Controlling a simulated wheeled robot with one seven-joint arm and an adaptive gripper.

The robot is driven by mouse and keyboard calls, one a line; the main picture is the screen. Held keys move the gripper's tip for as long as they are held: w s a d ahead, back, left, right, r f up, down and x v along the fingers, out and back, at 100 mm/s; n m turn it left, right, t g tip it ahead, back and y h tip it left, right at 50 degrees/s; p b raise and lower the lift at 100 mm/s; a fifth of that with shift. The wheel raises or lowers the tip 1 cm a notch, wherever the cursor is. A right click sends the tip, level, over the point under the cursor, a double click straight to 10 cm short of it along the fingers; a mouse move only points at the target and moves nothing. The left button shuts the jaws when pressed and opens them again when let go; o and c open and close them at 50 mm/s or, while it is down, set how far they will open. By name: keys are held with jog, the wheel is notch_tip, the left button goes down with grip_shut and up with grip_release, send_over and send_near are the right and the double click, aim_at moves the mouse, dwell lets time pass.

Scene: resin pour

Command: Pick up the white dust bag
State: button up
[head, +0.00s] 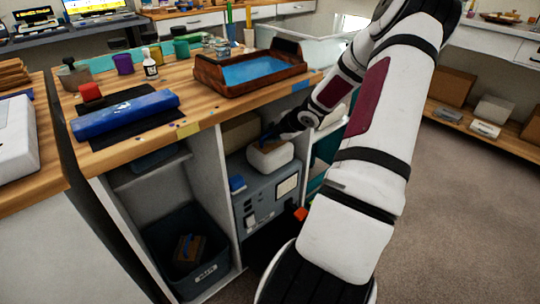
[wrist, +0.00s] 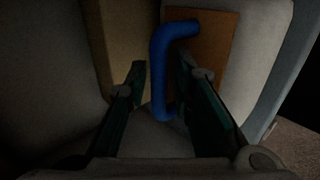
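The white dust bag (head: 271,160) is a rounded white block with a brown top panel (wrist: 213,50) and a blue handle (wrist: 158,60). It sits on top of the grey machine inside the workbench's open cabinet. My gripper (wrist: 160,80) is open, its two dark green fingers pointing at the bag. The lower stretch of the blue handle lies between the fingers, with a visible gap on the left finger's side; the right finger overlaps the brown panel. In the head view my gripper (head: 272,134) is at the bag's top, and its fingers are hard to make out.
The grey machine (head: 262,207) stands under the bag, with a tan box (head: 240,131) behind. The workbench top (head: 190,80) overhangs the cabinet and carries a wooden tray (head: 215,85) and a blue roll (head: 125,115). A dark bin (head: 180,225) stands at lower left. The floor (head: 450,190) at right is clear.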

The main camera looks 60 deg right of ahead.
jog(key=shift+c, duration=0.4)
grip_shut()
jog(key=shift+r, duration=0.2)
